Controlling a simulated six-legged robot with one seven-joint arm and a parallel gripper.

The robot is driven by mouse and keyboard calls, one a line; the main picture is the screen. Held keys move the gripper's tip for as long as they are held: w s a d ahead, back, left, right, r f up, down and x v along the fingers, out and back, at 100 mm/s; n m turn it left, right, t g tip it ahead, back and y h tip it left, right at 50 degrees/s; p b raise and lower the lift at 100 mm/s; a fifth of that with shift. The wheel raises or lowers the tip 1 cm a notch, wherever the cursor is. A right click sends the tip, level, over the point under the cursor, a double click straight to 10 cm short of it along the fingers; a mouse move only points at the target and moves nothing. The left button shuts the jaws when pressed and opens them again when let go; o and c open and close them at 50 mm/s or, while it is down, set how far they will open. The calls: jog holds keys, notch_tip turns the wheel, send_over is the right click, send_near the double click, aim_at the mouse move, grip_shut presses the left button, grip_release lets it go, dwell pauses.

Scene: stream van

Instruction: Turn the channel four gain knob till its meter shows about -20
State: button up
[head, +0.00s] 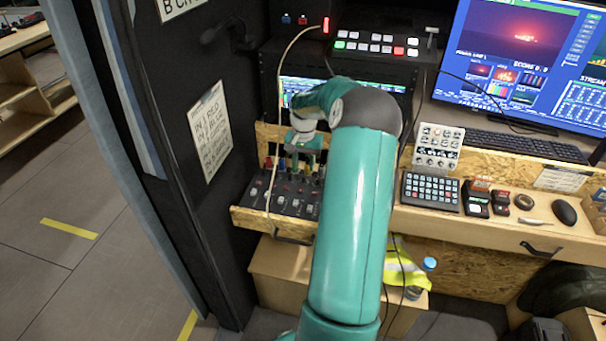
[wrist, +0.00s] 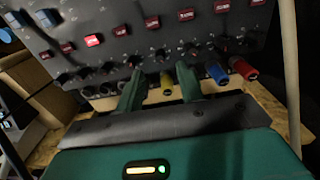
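The black audio mixer (head: 290,195) sits in a wooden shelf, with small knobs and coloured plugs along its back edge. In the wrist view the mixer panel (wrist: 110,40) appears turned around, with a row of dark gain knobs (wrist: 160,54) below lit red and dark red buttons. I cannot read which knob is channel four. My gripper (wrist: 163,76) is open, its two green fingers apart at the knob row, with a yellow plug (wrist: 167,84) showing between them. Contact with a knob is unclear. In the head view my gripper (head: 305,152) is over the mixer's back edge. A rack screen (head: 292,88) is mostly hidden by my arm; no meter value is readable.
A blue plug (wrist: 217,73) and a red plug (wrist: 243,69) stand close beside the right finger. A pale cable (head: 279,110) hangs across the mixer's left. A button pad (head: 432,190) and knob box (head: 437,146) are to the right. A black wall panel (head: 185,80) is left.

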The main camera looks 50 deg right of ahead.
aim_at(304, 176)
notch_tip(304, 176, down, 5)
dwell(0.3)
jog(key=shift+c, duration=0.5)
grip_shut()
jog(key=n, duration=0.5)
